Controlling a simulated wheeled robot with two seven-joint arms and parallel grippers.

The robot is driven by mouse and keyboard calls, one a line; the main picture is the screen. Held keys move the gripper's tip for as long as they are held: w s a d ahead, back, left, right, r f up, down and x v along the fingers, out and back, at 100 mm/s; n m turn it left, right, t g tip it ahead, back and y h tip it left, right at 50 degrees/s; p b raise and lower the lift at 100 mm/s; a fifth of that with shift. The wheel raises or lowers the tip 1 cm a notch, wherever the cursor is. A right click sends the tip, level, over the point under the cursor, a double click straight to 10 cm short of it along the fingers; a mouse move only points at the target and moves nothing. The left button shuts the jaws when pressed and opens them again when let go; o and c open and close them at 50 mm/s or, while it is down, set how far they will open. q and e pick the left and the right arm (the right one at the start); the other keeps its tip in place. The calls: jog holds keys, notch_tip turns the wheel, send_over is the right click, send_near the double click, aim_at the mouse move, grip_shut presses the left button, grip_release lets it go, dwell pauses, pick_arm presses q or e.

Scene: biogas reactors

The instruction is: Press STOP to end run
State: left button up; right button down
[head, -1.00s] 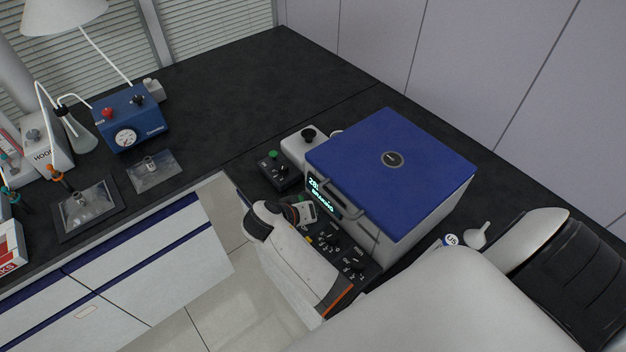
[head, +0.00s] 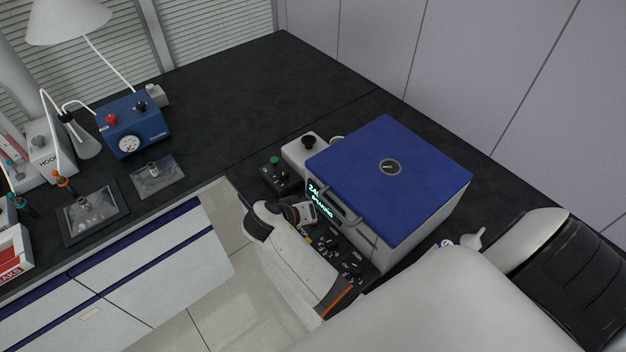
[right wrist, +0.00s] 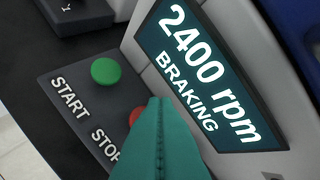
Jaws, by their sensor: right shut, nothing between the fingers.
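The centrifuge with a blue lid (head: 350,170) stands on the dark bench in the head view. Its display (right wrist: 205,75) reads "2400 rpm BRAKING" in the right wrist view. Below the display, the panel holds a green START button (right wrist: 105,71) and a red STOP button (right wrist: 136,115). The STOP button is partly hidden behind the teal fingers of my right gripper (right wrist: 158,105). The fingers are shut together with nothing between them, and their tip is at the STOP button; I cannot tell whether they touch it. My left gripper is not in view.
A blue pump box with a gauge (head: 134,125) stands at the back left. A small dark box with a green button (head: 280,176) is left of the centrifuge. Several black knobs sit on the front panel near my arm. The back of the bench (head: 240,85) is clear.

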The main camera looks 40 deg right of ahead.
jog(key=shift+r, duration=0.15)
notch_tip(320, 180, up, 5)
jog(key=p, duration=0.5)
dwell(0.8)
